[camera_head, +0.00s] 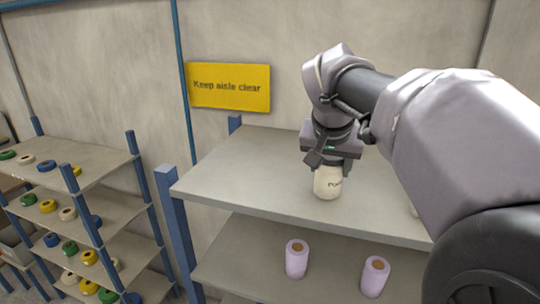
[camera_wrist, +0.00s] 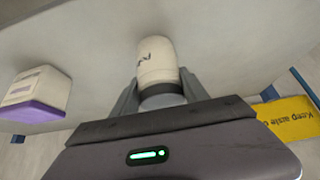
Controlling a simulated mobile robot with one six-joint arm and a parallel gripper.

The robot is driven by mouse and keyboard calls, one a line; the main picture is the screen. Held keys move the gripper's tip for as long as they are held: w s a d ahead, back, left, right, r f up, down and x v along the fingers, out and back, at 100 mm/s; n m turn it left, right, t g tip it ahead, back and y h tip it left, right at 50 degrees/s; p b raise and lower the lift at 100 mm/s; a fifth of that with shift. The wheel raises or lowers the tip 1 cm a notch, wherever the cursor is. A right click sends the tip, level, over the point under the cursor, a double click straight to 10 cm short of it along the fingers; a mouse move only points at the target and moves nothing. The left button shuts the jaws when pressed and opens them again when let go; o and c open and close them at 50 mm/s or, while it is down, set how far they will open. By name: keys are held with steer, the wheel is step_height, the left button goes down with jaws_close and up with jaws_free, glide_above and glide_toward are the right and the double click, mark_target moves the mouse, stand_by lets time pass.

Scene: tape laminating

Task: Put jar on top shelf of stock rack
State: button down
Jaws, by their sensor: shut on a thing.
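A cream jar (camera_head: 327,183) with dark lettering is at the top shelf (camera_head: 240,180) of the grey rack with blue posts, toward its front. My gripper (camera_head: 331,163) points down and is shut on the jar's upper part. In the wrist view the jar (camera_wrist: 157,62) sits between the two fingers of my gripper (camera_wrist: 162,92). The jar looks upright, with its base at or very near the shelf surface; I cannot tell if it touches.
A white box with a purple side (camera_wrist: 36,95) stands near the jar in the wrist view. Two lilac rolls (camera_head: 297,258) stand on the shelf below. A rack of tape rolls (camera_head: 62,170) is at left. A yellow sign (camera_head: 229,87) hangs behind. The top shelf's left part is clear.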

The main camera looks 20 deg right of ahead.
steer(key=shift+s+a+f, duration=0.1)
steer(key=c, duration=1)
jaws_free()
steer(key=shift+f, duration=0.1)
steer(key=o, duration=0.4)
steer(key=p+v, duration=0.5)
steer(key=v, duration=0.7)
steer(key=shift+p, duration=0.35)
